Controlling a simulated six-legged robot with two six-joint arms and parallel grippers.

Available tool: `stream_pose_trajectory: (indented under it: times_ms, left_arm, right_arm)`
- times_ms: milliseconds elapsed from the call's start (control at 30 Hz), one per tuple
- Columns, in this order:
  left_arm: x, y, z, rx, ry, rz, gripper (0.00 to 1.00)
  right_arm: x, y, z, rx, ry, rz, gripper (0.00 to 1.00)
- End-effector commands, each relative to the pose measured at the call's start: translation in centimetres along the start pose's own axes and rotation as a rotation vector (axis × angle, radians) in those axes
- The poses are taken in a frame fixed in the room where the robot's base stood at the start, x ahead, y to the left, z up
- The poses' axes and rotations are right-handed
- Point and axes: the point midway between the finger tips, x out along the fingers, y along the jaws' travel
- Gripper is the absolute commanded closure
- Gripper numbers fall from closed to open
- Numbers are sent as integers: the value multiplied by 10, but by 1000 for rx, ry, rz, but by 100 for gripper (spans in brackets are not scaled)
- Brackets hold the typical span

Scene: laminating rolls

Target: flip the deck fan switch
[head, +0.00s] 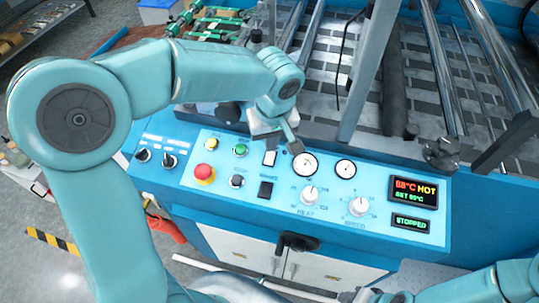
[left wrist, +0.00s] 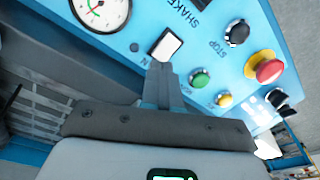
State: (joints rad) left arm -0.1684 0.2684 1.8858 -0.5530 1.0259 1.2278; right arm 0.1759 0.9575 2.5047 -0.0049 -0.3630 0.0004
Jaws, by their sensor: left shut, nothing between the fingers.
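A white rocker switch (head: 269,158) sits in the upper middle of the light blue control panel (head: 222,172). It also shows in the left wrist view (left wrist: 166,46). Its label is mostly covered there; only a final "N" reads, so I cannot confirm it as the deck fan switch. My left gripper (head: 294,147) is shut and empty, pointing down at the panel. In the left wrist view its fingertips (left wrist: 159,70) are right at the switch's lower edge; I cannot tell whether they touch. My right arm enters at the bottom right; its gripper is not clear at the bottom edge.
Nearby are a black rocker (head: 265,189), a green button (head: 240,150), a red mushroom button (head: 204,173) and a dial gauge (head: 305,165). Metal rollers (head: 445,65) stand behind.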

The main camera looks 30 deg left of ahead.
Motion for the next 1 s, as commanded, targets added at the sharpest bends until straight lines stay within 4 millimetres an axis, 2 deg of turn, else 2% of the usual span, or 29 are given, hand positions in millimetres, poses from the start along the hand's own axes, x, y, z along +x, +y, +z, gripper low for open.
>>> stream_pose_trajectory:
  times_ms: [1000]
  left_arm:
    - [8, 0, 1, 0, 0, 0, 100]
  right_arm:
    - [7, 2, 0, 0, 0, 0, 57]
